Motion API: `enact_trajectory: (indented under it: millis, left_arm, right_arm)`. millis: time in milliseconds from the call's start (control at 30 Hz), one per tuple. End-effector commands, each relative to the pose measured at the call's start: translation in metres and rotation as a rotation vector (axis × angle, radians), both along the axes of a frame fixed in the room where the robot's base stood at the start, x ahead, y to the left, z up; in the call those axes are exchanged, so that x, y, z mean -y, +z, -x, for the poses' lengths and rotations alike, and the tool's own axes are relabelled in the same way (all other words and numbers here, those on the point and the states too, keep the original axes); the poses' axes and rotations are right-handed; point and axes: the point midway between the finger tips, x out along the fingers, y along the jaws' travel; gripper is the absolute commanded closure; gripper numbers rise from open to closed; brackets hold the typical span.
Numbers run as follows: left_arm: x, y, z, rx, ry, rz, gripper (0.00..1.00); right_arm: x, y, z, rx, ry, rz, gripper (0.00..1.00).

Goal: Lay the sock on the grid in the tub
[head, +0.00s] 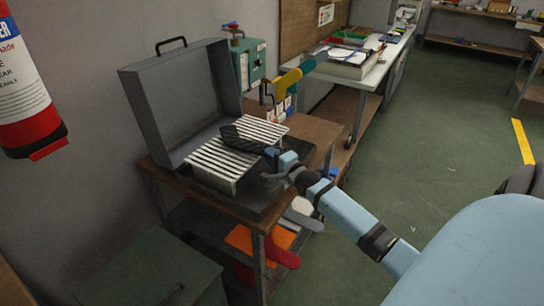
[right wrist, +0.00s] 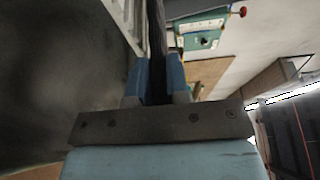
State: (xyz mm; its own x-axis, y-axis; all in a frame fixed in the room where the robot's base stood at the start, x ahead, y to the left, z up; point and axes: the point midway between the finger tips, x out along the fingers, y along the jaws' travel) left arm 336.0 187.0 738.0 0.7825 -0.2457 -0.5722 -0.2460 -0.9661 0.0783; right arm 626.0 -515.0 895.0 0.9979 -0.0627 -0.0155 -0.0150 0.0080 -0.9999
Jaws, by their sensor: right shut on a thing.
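The sock is a dark, flat strip (head: 238,139) at the right part of a pale ribbed grid (head: 222,163). The grid sits in a dark tub (head: 256,195) with a raised grey lid (head: 150,108), on a wooden table. My right gripper (head: 272,153) is shut on the sock's near end, at the right edge of the grid. In the right wrist view the sock (right wrist: 156,40) stands between the two blue fingers (right wrist: 156,85), and the grid (right wrist: 124,18) is beside it on the left. Whether the sock touches the grid is unclear. My left gripper is out of view.
A red fire extinguisher (head: 28,85) hangs at the left. A green machine (head: 247,65) and a yellow-and-teal shape (head: 290,80) stand behind the tub. Several flat coloured shapes lie on the shelf below. Green floor on the right is open.

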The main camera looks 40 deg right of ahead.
Motion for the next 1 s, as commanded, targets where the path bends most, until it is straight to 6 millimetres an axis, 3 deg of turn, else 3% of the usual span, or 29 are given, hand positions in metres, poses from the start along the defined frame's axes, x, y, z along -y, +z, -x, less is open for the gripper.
enact_trajectory:
  millis: [300, 333, 433, 633, 733, 1000]
  left_arm:
    - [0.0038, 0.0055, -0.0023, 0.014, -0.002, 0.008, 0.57]
    - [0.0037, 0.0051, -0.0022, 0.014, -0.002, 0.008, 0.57]
    - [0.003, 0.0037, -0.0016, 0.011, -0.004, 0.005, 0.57]
    - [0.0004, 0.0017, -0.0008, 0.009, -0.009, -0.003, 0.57]
    - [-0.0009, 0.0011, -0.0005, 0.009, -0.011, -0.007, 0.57]
    - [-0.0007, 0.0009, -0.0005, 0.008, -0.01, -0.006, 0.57]
  right_arm:
    - [-0.0001, -0.003, -0.0001, 0.001, 0.0, 0.0, 0.97]
    - [-0.0001, -0.003, -0.0001, 0.001, 0.0, 0.0, 0.79]
    - [-0.0002, -0.003, -0.0001, 0.001, 0.0, 0.0, 0.56]
    - [-0.0002, -0.0031, -0.0001, 0.0, 0.0, 0.0, 0.54]
    - [-0.0002, -0.0033, -0.0001, 0.0, 0.0, 0.0, 0.36]
    - [-0.0003, -0.0033, -0.0001, 0.0, 0.0, 0.0, 0.36]
